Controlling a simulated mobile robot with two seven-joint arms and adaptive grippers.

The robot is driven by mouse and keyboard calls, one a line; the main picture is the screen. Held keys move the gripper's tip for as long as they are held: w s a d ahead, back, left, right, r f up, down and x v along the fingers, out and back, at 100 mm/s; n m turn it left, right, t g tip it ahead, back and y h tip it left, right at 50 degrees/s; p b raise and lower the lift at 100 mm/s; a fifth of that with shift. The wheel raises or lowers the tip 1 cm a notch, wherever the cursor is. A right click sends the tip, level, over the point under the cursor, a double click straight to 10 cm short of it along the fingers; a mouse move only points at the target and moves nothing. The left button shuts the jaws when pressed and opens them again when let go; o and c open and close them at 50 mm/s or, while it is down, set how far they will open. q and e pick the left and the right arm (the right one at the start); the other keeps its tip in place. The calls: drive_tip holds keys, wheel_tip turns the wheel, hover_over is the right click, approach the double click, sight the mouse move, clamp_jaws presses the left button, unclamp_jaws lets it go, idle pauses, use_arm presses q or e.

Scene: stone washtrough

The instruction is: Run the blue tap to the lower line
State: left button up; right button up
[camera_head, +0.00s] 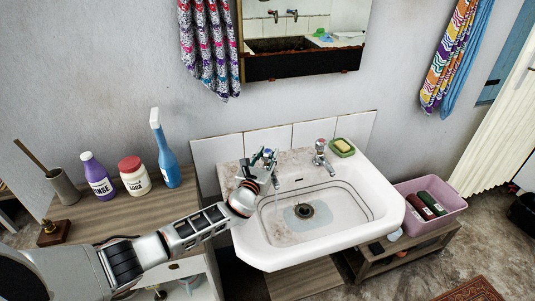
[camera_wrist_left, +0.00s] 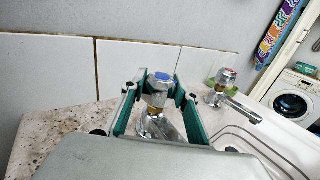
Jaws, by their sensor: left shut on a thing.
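The blue tap (camera_wrist_left: 161,78) stands at the left of the washbasin's back ledge; its blue-topped knob sits between my left gripper's fingers. My left gripper (camera_head: 263,160) is shut on this knob, and its fingers (camera_wrist_left: 158,90) flank it in the wrist view. The tap's spout points down into the white basin (camera_head: 259,246). A faint thin streak shows below the spout. A pale bluish shallow patch of water (camera_head: 293,222) lies around the dark drain (camera_head: 304,211), low in the basin. Dark lines run around the inner wall, above this patch. My right gripper is out of view.
A red-topped tap (camera_head: 319,155) and a green soap dish (camera_head: 342,148) are to the right on the ledge. A pink crate (camera_head: 457,203) is at right.

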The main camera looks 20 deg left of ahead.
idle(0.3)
use_arm(q)
drive_tip(key=o, duration=1.1)
drive_tip(key=s, duration=1.2)
drive_tip(key=shift+a, duration=0.15)
